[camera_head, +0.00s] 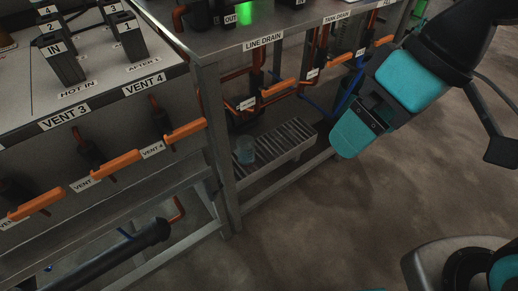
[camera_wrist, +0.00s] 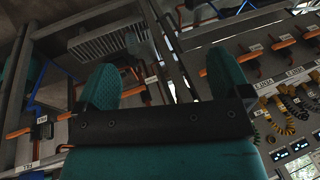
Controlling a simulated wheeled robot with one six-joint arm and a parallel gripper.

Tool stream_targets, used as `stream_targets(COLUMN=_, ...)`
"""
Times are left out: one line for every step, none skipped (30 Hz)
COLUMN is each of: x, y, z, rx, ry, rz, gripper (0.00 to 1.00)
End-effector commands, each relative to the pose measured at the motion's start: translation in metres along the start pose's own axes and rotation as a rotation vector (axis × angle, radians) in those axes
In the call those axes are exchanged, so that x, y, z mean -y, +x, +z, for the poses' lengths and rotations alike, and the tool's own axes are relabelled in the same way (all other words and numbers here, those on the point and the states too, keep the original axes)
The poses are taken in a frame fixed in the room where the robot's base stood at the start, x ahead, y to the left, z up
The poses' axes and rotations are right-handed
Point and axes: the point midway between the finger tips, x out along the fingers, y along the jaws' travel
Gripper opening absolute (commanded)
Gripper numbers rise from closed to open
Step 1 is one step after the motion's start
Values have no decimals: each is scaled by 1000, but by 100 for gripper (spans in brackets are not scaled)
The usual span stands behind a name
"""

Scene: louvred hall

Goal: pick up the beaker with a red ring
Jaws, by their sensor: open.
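A small translucent beaker (camera_head: 245,151) stands on the low slatted rack (camera_head: 283,147) beneath the LINE DRAIN bench, at the rack's left end. I cannot make out a red ring on it at this size. In the wrist view, a pale translucent shape that looks like the beaker (camera_wrist: 139,46) shows beyond my fingers, beside the grating. My gripper (camera_head: 358,128) is teal and hangs in the air to the right of the rack, well apart from the beaker. In the wrist view, its two fingers (camera_wrist: 163,76) are spread with nothing between them.
Orange valve handles (camera_head: 275,88) and pipes hang above the rack under the bench edge. A grey bench leg (camera_head: 216,145) stands just left of the beaker. VENT handles (camera_head: 115,164) and a black pipe (camera_head: 110,252) are farther left. The brown floor (camera_head: 320,220) in front is clear.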

Motion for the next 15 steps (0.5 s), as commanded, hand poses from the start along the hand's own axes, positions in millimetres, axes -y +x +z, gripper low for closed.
stream_targets(x=-13, y=35, z=-3, rx=-2, ry=-3, rz=7, gripper=95)
stream_targets(x=-20, y=49, z=-8, rx=-7, ry=-2, rz=15, gripper=95)
stream_targets(x=-29, y=68, z=-14, rx=-13, ry=-1, rz=26, gripper=95)
stream_targets(x=-36, y=82, z=-20, rx=-20, ry=1, rz=36, gripper=95)
stream_targets(x=-43, y=97, z=-25, rx=-26, ry=0, rz=45, gripper=95)
stream_targets(x=-53, y=117, z=-33, rx=-35, ry=2, rz=59, gripper=95)
stream_targets(x=-60, y=131, z=-38, rx=-41, ry=2, rz=68, gripper=95)
stream_targets(x=-67, y=146, z=-44, rx=-47, ry=2, rz=79, gripper=95)
stream_targets(x=-76, y=166, z=-52, rx=-56, ry=1, rz=92, gripper=95)
stream_targets(x=-82, y=181, z=-57, rx=-62, ry=0, rz=102, gripper=95)
stream_targets(x=-89, y=196, z=-63, rx=-70, ry=-1, rz=113, gripper=95)
stream_targets(x=-97, y=216, z=-70, rx=-77, ry=-4, rz=127, gripper=95)
stream_targets(x=-104, y=232, z=-75, rx=-84, ry=-5, rz=138, gripper=95)
stream_targets(x=-110, y=248, z=-81, rx=-90, ry=-7, rz=148, gripper=95)
stream_targets(x=-118, y=268, z=-88, rx=-99, ry=-9, rz=163, gripper=95)
